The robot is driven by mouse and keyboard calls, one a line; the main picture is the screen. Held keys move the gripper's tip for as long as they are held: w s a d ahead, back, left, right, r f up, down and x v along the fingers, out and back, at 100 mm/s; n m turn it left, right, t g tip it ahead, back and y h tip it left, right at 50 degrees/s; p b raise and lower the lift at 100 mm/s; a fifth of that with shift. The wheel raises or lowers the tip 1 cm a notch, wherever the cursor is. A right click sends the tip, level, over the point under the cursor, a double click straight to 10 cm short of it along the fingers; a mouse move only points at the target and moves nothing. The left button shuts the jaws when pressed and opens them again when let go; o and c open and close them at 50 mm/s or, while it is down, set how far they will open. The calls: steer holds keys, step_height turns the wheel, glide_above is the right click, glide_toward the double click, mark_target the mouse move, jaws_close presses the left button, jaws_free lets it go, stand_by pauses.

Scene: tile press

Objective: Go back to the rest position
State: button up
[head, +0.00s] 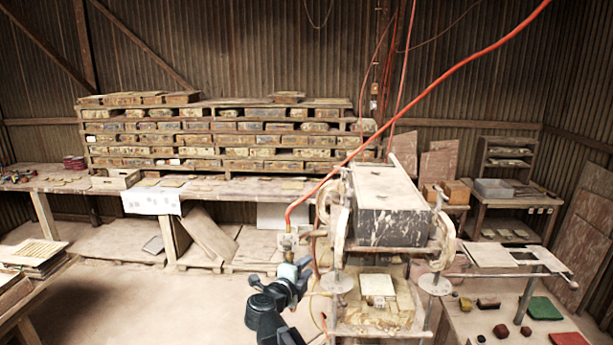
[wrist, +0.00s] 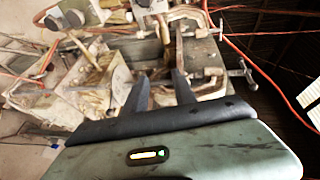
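My arm rises at the bottom centre of the head view, and its end, my gripper (head: 303,266), is beside the left side of the tile press (head: 392,222). In the wrist view my gripper (wrist: 159,78) shows two dark fingers spread apart, with nothing held between them. Parts of the press (wrist: 205,60) lie beyond the fingers; I cannot tell whether they touch. In the head view a pale square tile (head: 377,285) lies on the lower bed of the press, under the heavy grey block.
A long bench (head: 245,187) with stacked mould shelves (head: 230,140) runs along the back wall. A red hose (head: 430,85) hangs across to the press. A table with green (head: 544,308) and red (head: 568,339) pads is at right. Bare floor (head: 130,300) lies left.

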steer(key=w+a+f+n+t+y+b, duration=0.3)
steer(key=w+a+f+n+y+b, duration=0.25)
steer(key=n+y+b, duration=0.55)
steer(key=s+f+n+g+y+b, duration=0.1)
steer(key=s+f+n+g+b, duration=0.15)
steer(key=f, duration=0.35)
steer(key=s+d+f+n+g+y+b, duration=0.1)
steer(key=s+f+n+g, duration=0.1)
steer(key=f+n, duration=0.3)
steer(key=s+f+n+g+y+b, duration=0.1)
steer(key=s+f+n+g, duration=0.15)
steer(key=f, duration=0.55)
steer(key=s+d+f+g+h+b, duration=0.3)
steer(key=s+d+f+g, duration=0.2)
steer(key=s+d+f, duration=0.4)
steer(key=s+d+f+n+g+h+b, duration=0.1)
steer(key=s+d+f+g+h+b, duration=0.2)
steer(key=s+d+f, duration=0.5)
steer(key=d+f+g+b, duration=0.1)
steer(key=d+f+g, duration=0.1)
steer(key=d, duration=0.3)
steer(key=shift+s+g+h, duration=0.3)
steer(key=shift+s+h, duration=0.05)
steer(key=shift+h, duration=0.05)
steer(key=shift+a, duration=0.15)
